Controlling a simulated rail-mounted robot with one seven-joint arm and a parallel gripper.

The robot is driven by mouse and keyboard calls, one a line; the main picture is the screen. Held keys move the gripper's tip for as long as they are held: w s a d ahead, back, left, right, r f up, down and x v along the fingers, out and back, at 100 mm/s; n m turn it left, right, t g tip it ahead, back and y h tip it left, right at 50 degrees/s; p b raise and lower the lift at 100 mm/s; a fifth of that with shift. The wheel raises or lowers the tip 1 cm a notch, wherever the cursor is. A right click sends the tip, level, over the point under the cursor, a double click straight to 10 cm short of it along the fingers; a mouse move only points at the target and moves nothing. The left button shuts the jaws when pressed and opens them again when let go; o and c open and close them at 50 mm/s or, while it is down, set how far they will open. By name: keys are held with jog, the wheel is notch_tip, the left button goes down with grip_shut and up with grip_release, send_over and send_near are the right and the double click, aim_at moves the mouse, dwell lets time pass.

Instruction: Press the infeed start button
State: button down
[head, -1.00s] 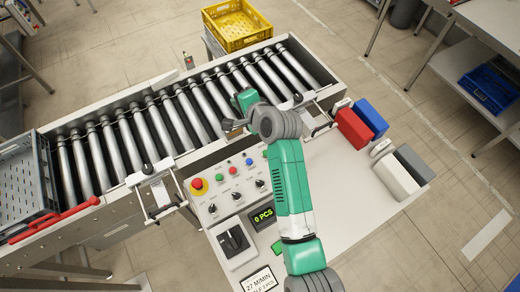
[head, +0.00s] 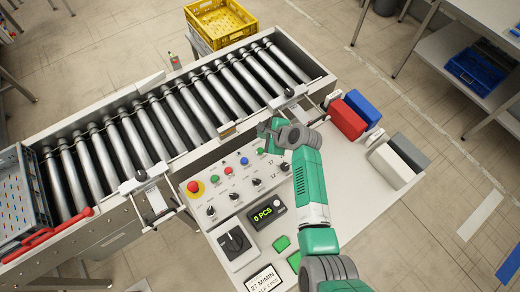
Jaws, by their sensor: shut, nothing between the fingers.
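A white control panel (head: 222,200) slopes beside the conveyor. Its row of small buttons includes a green one (head: 213,179), a red one (head: 228,171), a blue one (head: 244,161) and another green one (head: 261,151) at the right. Their labels are too small to read, so I cannot tell which is infeed start. A red mushroom button on a yellow base (head: 193,187) is at the panel's left end. My gripper (head: 264,133) is shut and empty over the panel's upper right edge, near the right green button. My wrist partly hides its fingers.
The roller conveyor (head: 155,121) runs behind the panel, with a grey crate (head: 20,200) at its left end. A display reading 0 PCS (head: 265,214) and a black rotary switch (head: 234,241) are in front. Red (head: 345,122) and blue (head: 364,108) blocks stand at right.

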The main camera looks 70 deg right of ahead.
jog(key=b, duration=0.7)
send_over(260, 151)
jog(key=s, duration=0.1)
notch_tip(260, 151, down, 7)
jog(key=shift+s+f, duration=0.1)
jog(key=shift+f+b, duration=0.6)
jog(key=shift+f, duration=0.15)
jog(key=shift+f, duration=0.1)
dwell(0.7)
jog(key=shift+f, duration=0.3)
